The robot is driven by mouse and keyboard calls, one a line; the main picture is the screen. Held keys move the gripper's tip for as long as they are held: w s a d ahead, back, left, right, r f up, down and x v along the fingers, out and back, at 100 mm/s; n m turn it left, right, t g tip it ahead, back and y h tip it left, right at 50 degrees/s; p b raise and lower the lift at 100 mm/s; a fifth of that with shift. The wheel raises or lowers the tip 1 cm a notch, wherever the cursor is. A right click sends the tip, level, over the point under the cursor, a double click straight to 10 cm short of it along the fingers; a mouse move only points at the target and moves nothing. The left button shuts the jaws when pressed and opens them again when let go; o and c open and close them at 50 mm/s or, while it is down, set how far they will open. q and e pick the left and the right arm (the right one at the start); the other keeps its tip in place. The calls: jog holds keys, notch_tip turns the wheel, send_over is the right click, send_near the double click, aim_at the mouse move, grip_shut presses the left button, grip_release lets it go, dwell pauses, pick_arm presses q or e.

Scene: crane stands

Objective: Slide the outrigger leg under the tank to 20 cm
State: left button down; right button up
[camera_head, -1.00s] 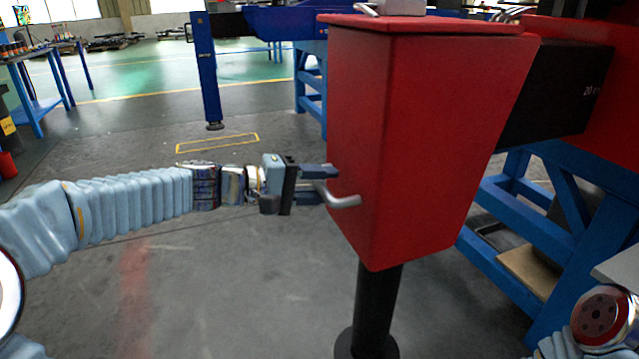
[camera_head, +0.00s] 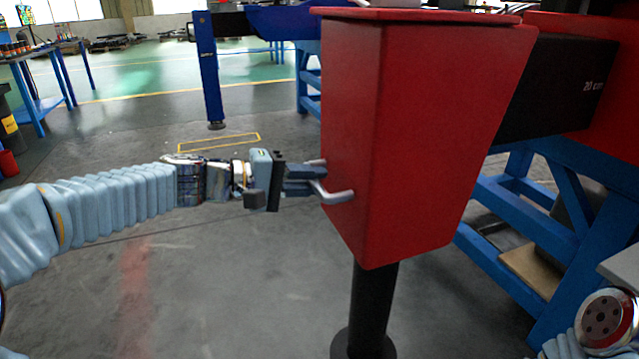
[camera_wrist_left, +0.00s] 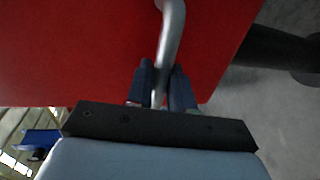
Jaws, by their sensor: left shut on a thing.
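The red tank (camera_head: 415,140) stands upright on a black leg (camera_head: 374,300) with a round foot on the floor. A black beam (camera_head: 555,90) marked "20 cm" runs from behind the tank into a red housing (camera_head: 615,150) at the right. A bent metal handle (camera_head: 335,195) sticks out of the tank's left face. My left gripper (camera_head: 308,180) is shut on this handle. In the left wrist view the fingers (camera_wrist_left: 163,88) close around the handle's bar (camera_wrist_left: 172,35), in front of the red face. Of my right arm only a part shows at the lower right; its gripper is out of view.
A blue frame (camera_head: 570,200) stands right of the tank, with a wooden board (camera_head: 530,268) low inside it. A blue post (camera_head: 208,75) stands at the back, near a yellow floor rectangle (camera_head: 220,143). The floor left of the tank is clear.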

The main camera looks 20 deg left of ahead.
pick_arm(q)
jog(key=c, duration=1.1)
grip_release()
jog(key=shift+w+f, duration=0.1)
jog(key=shift+w, duration=0.05)
jog(key=v, duration=1.3)
jog(key=shift+s+a+b, duration=0.25)
jog(key=shift+b, duration=0.15)
jog(key=w+d+f+n+g+y, duration=0.1)
jog(key=w+f+y, duration=0.15)
jog(key=f, duration=0.65)
jog(key=w+d+f+n+g+y, duration=0.1)
jog(key=w+d+f+g, duration=0.15)
jog(key=f, duration=0.65)
notch_tip(320, 180, down, 22)
jog(key=s+d+m+g+y, duration=0.2)
jog(key=g+y, duration=0.1)
jog(key=y, duration=0.1)
jog(key=s+d+f+m+g, duration=0.1)
jog(key=s+d+f+m, duration=0.1)
jog(key=s+d+f, duration=0.3)
jog(key=s+d+f+m+g, duration=0.1)
jog(key=s+d+f+m, duration=0.2)
jog(key=s+f, duration=0.6)
notch_tip(320, 180, down, 4)
jog(key=d+y, duration=0.1)
jog(key=d, duration=0.1)
jog(key=shift+s+d+f, duration=0.2)
jog(key=shift+s+d, duration=0.1)
jog(key=shift+s, duration=0.1)
